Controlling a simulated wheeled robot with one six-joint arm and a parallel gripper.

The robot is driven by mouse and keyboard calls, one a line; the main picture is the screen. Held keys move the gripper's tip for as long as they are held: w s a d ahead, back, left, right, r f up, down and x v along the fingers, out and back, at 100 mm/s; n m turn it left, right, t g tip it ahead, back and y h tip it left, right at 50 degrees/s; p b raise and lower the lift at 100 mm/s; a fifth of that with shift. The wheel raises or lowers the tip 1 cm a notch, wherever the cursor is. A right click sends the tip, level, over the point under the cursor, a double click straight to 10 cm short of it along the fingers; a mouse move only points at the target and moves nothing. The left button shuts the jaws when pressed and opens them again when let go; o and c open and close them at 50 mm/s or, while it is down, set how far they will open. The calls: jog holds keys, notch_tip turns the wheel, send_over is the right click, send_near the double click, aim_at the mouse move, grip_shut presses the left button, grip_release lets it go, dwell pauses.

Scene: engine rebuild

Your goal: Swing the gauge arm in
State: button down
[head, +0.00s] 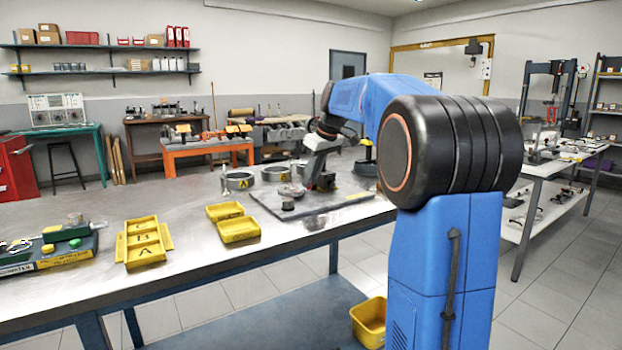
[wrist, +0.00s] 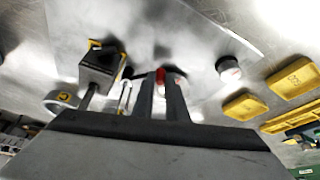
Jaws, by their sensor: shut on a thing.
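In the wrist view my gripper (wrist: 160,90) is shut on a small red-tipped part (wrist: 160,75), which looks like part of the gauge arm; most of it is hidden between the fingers. A dark block with a yellow edge (wrist: 101,62) and a dark rod stands just left of the fingers. A slim pale piece (wrist: 125,95) lies between that block and my gripper. In the head view my gripper (head: 318,186) is low over a grey plate (head: 345,207) on the bench. The gauge arm is too small there to make out clearly.
A dark round knob (head: 288,203) stands on the plate's near-left part. Yellow trays (head: 238,229) and a yellow divided box (head: 143,243) lie to the left on the steel bench (head: 190,235). The bench between trays and plate is narrow.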

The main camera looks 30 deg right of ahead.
jog(key=shift+d, duration=0.15)
jog(key=d+n, duration=0.1)
jog(key=n, duration=0.1)
jog(key=s+d+n+y, duration=0.1)
jog(key=n, duration=0.1)
jog(key=shift+d+g, duration=0.15)
jog(key=shift+g, duration=0.25)
jog(key=shift+s+d+n+g+y, duration=0.1)
jog(key=shift+d+n+g+y, duration=0.45)
jog(key=shift+n, duration=0.7)
jog(key=shift+s+d+n+g+y, duration=0.2)
jog(key=shift+d+n, duration=0.55)
jog(key=shift+n, duration=0.5)
jog(key=shift+w, duration=0.15)
jog(key=c, duration=1.7)
grip_release()
jog(key=shift+c, duration=0.2)
